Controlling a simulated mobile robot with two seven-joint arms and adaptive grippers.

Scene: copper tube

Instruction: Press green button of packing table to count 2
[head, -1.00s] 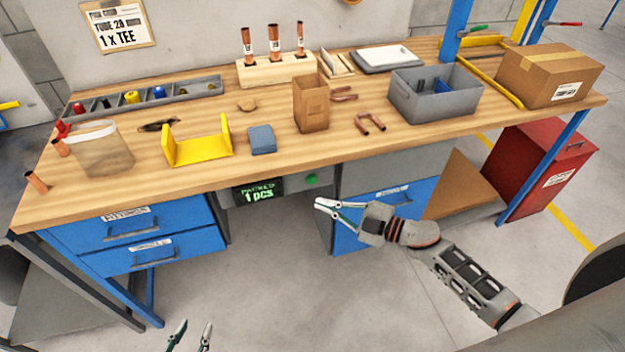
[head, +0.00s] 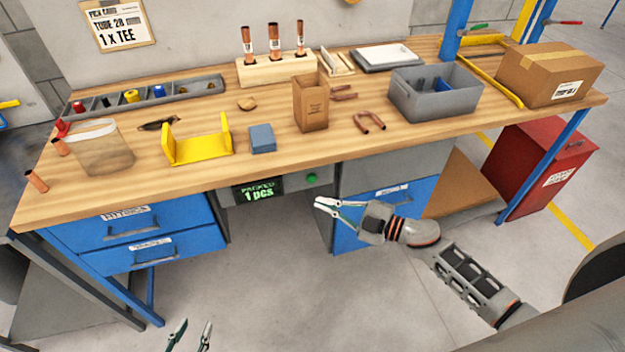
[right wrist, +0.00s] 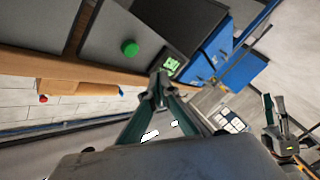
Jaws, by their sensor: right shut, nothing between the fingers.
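The green button (head: 311,178) sits on the front panel under the edge of the packing table (head: 290,162). It also shows in the right wrist view (right wrist: 130,48). The counter display (head: 258,191) to its left reads "PACKED 1 pcs". My right gripper (head: 318,204) is shut and empty, just below and in front of the button, apart from it. In the right wrist view its fingertips (right wrist: 158,80) meet below and right of the button. My left gripper (head: 190,326) is low at the bottom edge of the head view, with its two fingers apart and nothing between them.
On the tabletop stand a grey bin (head: 432,94), a cardboard box (head: 548,73), a brown paper bag (head: 310,103) and a yellow holder (head: 197,150). Blue drawers (head: 150,225) flank the panel. A red cabinet (head: 540,165) stands at the right. The floor in front is clear.

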